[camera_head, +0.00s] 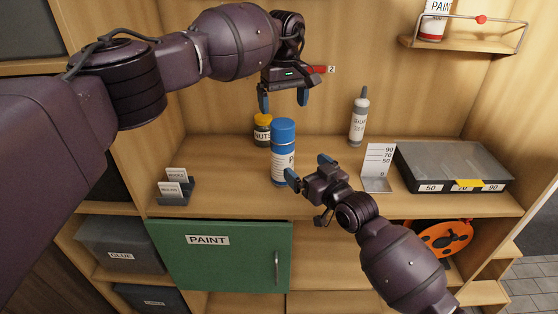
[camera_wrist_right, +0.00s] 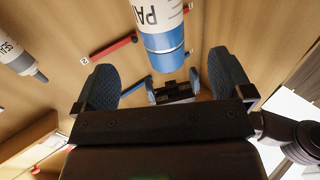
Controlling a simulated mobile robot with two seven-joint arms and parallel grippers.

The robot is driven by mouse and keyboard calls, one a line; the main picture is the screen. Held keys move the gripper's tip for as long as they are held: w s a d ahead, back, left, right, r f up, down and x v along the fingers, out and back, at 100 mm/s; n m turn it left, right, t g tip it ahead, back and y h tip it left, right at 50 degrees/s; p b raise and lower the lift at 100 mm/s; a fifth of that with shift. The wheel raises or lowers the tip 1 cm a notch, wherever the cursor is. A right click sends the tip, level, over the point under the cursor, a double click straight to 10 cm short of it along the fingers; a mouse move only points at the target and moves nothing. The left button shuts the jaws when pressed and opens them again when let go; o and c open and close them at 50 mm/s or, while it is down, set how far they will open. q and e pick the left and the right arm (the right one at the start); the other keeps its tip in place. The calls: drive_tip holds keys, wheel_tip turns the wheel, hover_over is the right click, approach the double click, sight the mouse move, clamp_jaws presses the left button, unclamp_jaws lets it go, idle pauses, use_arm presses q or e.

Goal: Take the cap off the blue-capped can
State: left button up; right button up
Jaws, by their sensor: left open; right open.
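The blue-capped can (camera_head: 284,166), white with blue bands and a paint label, stands upright on the bench. Its blue cap (camera_head: 283,131) is on top. My left gripper (camera_head: 283,99) is open above the cap, with a small gap below its fingertips. My right gripper (camera_head: 309,168) is open at the can's right side, about level with its body. In the right wrist view the picture is upside down: the can (camera_wrist_right: 154,18) and its cap (camera_wrist_right: 162,55) show beyond and between the open fingers, with my left gripper (camera_wrist_right: 172,92) past the cap.
A yellow-lidded jar (camera_head: 262,131) stands just behind the can to the left. A sealant bottle (camera_head: 358,118) stands at the back. A label stand (camera_head: 378,165) and a grey case (camera_head: 452,165) lie to the right, a card holder (camera_head: 175,190) to the left. A green door (camera_head: 220,260) is below.

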sight(282, 147)
use_arm(q)
drive_tip(key=shift+d, duration=0.1)
drive_tip(key=shift+m, duration=0.3)
drive_tip(key=shift+f, duration=0.1)
use_arm(e)
drive_tip(key=x, duration=1.1)
